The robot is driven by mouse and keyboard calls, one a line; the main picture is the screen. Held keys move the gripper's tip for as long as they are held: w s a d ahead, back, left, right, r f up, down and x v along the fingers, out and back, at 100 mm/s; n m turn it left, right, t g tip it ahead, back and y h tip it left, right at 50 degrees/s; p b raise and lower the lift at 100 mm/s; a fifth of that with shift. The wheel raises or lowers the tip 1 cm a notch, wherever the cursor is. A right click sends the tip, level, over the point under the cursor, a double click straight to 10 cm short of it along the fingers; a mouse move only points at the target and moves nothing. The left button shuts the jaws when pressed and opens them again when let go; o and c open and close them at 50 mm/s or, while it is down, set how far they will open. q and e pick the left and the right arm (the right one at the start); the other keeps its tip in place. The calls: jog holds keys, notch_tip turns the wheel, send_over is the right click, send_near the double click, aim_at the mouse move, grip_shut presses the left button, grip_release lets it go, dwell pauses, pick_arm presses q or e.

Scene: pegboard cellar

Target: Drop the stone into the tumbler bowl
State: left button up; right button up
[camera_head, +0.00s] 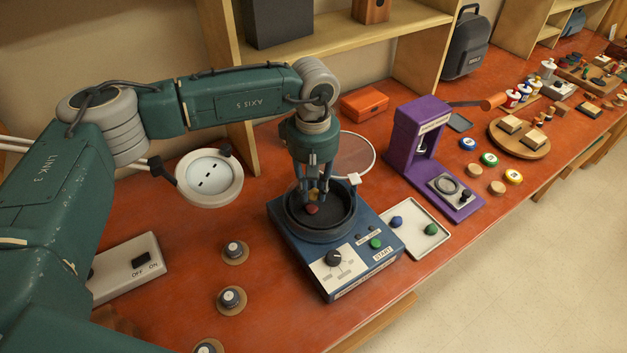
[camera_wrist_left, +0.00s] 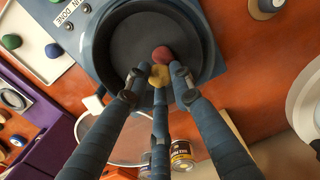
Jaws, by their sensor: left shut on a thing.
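My left gripper (camera_head: 314,196) points down into the dark round tumbler bowl (camera_head: 345,221) on the blue machine. Its three fingers are shut on a yellow stone (camera_head: 315,191). In the left wrist view the yellow stone (camera_wrist_left: 158,75) sits between the fingertips, over the bowl (camera_wrist_left: 120,45). A dark red stone (camera_head: 312,210) shows just below the fingertips, inside the bowl; it also shows in the left wrist view (camera_wrist_left: 163,54), apart from the fingers' grip. The bowl is open at the top. A blue stone (camera_head: 396,222) and a green stone (camera_head: 431,229) lie on a white tray (camera_head: 420,249).
A clear round lid (camera_head: 352,152) stands raised behind the bowl. A purple press (camera_head: 418,143) stands to the right. A round white lamp head (camera_head: 209,178) is at the left. An orange box (camera_head: 364,103) sits behind. Small knobs on discs (camera_head: 235,250) are left of the machine.

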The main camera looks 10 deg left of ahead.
aim_at(313, 191)
pick_arm(q)
jog(key=shift+f, duration=0.1)
jog(key=o, duration=1)
jog(key=shift+o, duration=0.2)
notch_tip(313, 191, up, 12)
